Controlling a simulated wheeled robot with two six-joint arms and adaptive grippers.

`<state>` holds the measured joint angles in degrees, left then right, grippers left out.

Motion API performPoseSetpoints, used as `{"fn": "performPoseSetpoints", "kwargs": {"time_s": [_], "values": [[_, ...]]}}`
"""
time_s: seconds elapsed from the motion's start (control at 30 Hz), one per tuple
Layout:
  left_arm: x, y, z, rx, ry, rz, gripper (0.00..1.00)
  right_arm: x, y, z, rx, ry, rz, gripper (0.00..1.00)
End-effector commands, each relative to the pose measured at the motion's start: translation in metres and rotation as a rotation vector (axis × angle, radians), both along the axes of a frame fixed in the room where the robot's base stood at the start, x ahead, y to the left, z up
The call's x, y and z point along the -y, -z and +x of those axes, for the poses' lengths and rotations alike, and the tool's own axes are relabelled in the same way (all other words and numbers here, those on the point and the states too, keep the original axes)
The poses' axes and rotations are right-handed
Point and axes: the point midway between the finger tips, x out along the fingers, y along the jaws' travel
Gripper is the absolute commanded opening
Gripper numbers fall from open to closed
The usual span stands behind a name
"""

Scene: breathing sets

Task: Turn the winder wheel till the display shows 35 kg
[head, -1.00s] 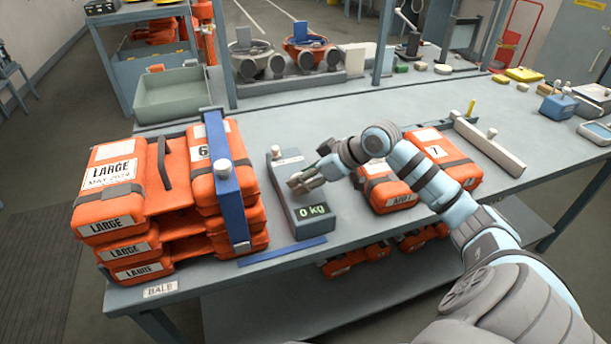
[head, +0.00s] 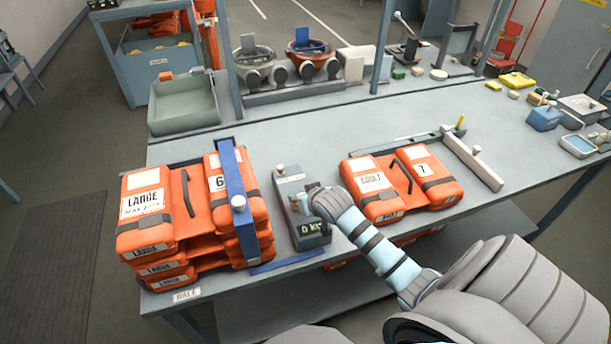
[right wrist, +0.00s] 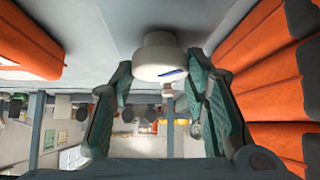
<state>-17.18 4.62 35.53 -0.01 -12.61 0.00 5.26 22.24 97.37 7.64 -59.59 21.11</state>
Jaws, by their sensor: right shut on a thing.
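The grey winder box (head: 290,188) stands on the bench between the orange packs. Its dark display (head: 309,229) reads 0 kg, with the end of the text partly covered. My right gripper (head: 304,203) is over the box, just behind the display, and hides what it holds in the head view. In the right wrist view, a round white part with a blue mark, which looks like the winder wheel (right wrist: 158,57), sits between the green-grey fingers. The gripper is shut on it. My left gripper is not in view.
A stack of orange packs (head: 143,232) with an upright blue bar (head: 233,185) stands close left of the box. Another orange pack (head: 372,190) lies close right, beside my forearm. A blue strip (head: 285,262) lies at the bench's front edge.

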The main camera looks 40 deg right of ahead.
Motion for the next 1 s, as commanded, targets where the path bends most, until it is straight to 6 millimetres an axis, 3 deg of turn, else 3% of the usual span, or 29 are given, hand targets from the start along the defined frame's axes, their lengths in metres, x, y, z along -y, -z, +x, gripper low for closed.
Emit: {"fn": "performPoseSetpoints", "kwargs": {"time_s": [0.1,0.4,0.97,1.0], "values": [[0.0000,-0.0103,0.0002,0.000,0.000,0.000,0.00,-0.0022,-0.0014,0.0000,-0.003,0.079,0.004,0.14],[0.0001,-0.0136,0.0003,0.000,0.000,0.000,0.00,-0.0023,0.0009,0.0011,-0.001,0.208,0.000,0.14],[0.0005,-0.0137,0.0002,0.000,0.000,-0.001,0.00,-0.0018,0.0012,0.0013,0.001,0.238,-0.001,0.14],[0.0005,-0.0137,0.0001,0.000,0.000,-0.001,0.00,-0.0017,0.0012,0.0013,0.001,0.238,-0.001,0.48]]}}
